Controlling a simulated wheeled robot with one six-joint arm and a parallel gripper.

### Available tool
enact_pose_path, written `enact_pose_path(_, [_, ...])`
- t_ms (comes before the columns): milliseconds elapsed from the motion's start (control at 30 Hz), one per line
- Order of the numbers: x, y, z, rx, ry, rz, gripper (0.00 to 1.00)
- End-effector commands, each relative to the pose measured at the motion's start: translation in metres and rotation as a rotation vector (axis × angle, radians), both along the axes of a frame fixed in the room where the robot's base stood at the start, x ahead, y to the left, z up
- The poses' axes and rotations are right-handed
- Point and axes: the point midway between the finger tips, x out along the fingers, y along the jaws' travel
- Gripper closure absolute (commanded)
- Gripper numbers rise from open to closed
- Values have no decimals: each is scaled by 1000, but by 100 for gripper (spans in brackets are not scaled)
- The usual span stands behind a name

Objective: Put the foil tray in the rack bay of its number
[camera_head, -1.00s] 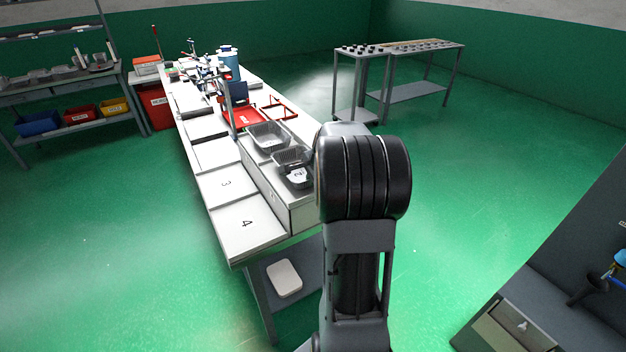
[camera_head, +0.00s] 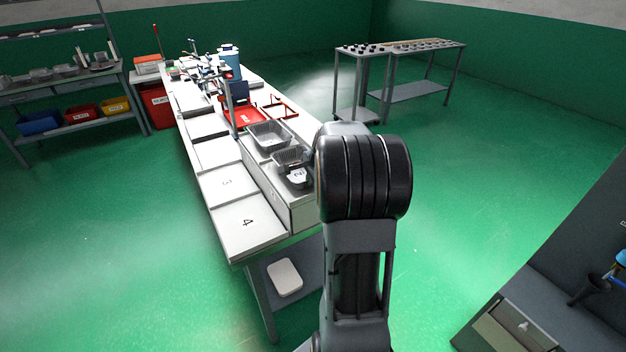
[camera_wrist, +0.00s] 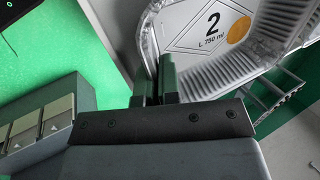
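The foil tray (camera_wrist: 272,35) has ribbed silver walls and a white label reading "2, L 750 ml" with an orange dot. The arm hides the gripper in the head view.
Another empty foil tray (camera_head: 268,133) stands just behind. A red tray (camera_head: 241,116), a post and bottles stand farther along the bench. A grey cabinet (camera_head: 560,300) is at the right. The green floor right of the bench is open.

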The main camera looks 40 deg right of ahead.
Motion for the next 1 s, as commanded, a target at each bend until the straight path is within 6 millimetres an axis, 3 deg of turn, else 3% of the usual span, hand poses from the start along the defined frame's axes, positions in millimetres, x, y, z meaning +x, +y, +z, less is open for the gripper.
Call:
enact_pose_path(200, [0,0,-3,0,0,0,100])
enact_pose_path(533, [0,0,-3,0,0,0,67])
enact_pose_path(833, [-1,0,0,-1,-2,0,67])
enact_pose_path(1000, [-10,1,21,-4,-5,0,67])
